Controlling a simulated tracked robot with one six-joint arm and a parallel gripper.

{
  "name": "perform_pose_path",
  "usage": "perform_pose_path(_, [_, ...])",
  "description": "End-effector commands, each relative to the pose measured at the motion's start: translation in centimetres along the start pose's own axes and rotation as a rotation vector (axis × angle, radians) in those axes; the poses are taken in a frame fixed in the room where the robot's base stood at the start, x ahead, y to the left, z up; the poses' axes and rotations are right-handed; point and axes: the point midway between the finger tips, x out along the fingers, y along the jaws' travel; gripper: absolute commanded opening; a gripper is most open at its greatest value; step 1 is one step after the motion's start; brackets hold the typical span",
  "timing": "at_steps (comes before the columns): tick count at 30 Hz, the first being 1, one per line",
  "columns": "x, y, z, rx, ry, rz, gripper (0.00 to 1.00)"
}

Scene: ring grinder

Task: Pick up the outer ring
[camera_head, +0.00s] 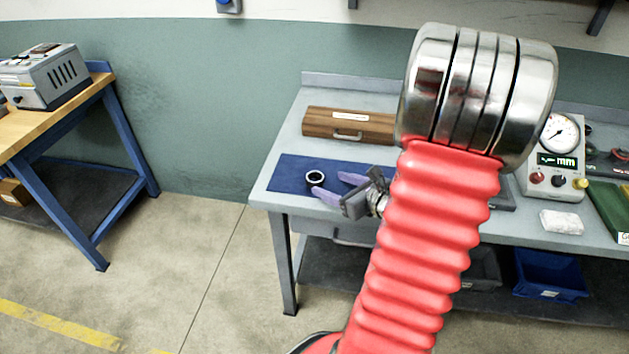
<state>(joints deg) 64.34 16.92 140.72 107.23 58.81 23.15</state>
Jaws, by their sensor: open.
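A small metallic ring with a dark centre (315,177), which looks like the outer ring, lies on the blue mat (285,173) at the left of the grey workbench. My gripper (329,184) is open, with two purple fingers pointing left over the mat. The ring is just beyond the fingertips, up and to the left of the lower finger. It does not appear to be between the fingers. My red ribbed arm with its metal joint hides the middle of the bench and part of the gripper's body.
A wooden box (349,125) stands behind the mat. A gauge unit (553,158), a white cloth-like item (561,221) and a green case (611,210) are on the right. A blue bin (549,275) sits on the lower shelf. A wooden-topped table (45,118) stands left.

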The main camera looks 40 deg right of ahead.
Motion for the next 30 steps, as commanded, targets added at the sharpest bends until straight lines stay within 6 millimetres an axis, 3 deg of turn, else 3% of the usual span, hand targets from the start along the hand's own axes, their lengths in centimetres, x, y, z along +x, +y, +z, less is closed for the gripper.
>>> perform_pose_path(5, [1.2,0.1,0.0,0.0,0.0,0.001,0.62])
perform_pose_path(17, [1.5,0.1,0.0,0.0,0.0,0.001,0.62])
perform_pose_path(30, [6.1,0.1,0.3,-0.001,0.0,0.002,0.62])
